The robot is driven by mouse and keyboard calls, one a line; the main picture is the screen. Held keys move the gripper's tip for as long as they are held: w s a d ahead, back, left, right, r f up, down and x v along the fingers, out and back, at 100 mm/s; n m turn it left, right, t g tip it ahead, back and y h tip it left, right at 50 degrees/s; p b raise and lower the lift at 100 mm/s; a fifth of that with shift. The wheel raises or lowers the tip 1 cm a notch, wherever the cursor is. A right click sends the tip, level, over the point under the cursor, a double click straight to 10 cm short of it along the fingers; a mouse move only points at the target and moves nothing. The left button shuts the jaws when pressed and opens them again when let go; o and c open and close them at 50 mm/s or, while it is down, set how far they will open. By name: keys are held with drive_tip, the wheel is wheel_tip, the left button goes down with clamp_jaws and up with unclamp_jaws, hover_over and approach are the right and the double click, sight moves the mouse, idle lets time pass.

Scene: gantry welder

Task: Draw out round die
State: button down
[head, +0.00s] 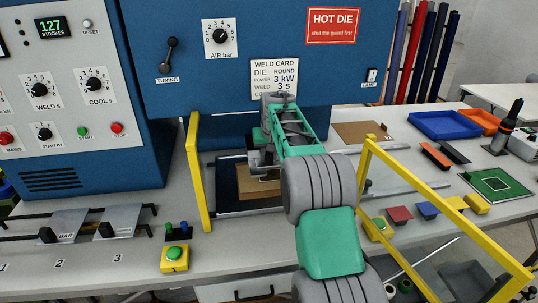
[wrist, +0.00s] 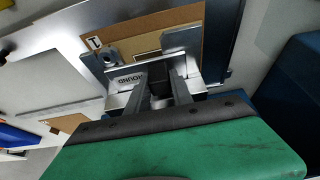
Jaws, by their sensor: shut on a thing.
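The round die is a grey metal piece (wrist: 127,80) with an upside-down ROUND label in the wrist view. My gripper (wrist: 161,88) has its two grey fingers on the die's near side, shut on it. Beyond the die lies a brown board (wrist: 182,18) on the dark press bed. In the head view my arm reaches under the blue welder head, and its links hide most of the die and the fingers. The brown board (head: 262,190) shows there between the yellow guard posts. I cannot tell whether the die is still seated.
A yellow guard post (head: 197,175) stands left of my arm, and a yellow guard frame (head: 428,202) slants at right. A numbered rack with a BAR die (head: 70,222) is at front left. Blue (head: 440,124) and orange trays and coloured blocks lie on the right bench.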

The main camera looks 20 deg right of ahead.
drive_tip(key=shift+r, duration=0.1)
drive_tip(key=shift+s+b, duration=0.3)
drive_tip(key=shift+b, duration=0.25)
drive_tip(key=s+a+b, duration=0.2)
drive_tip(key=s+b, duration=0.5)
drive_tip(key=s, duration=0.2)
drive_tip(key=s+a+b, duration=0.2)
drive_tip(key=s+b, duration=0.5)
drive_tip(key=s, duration=0.3)
idle(1.6)
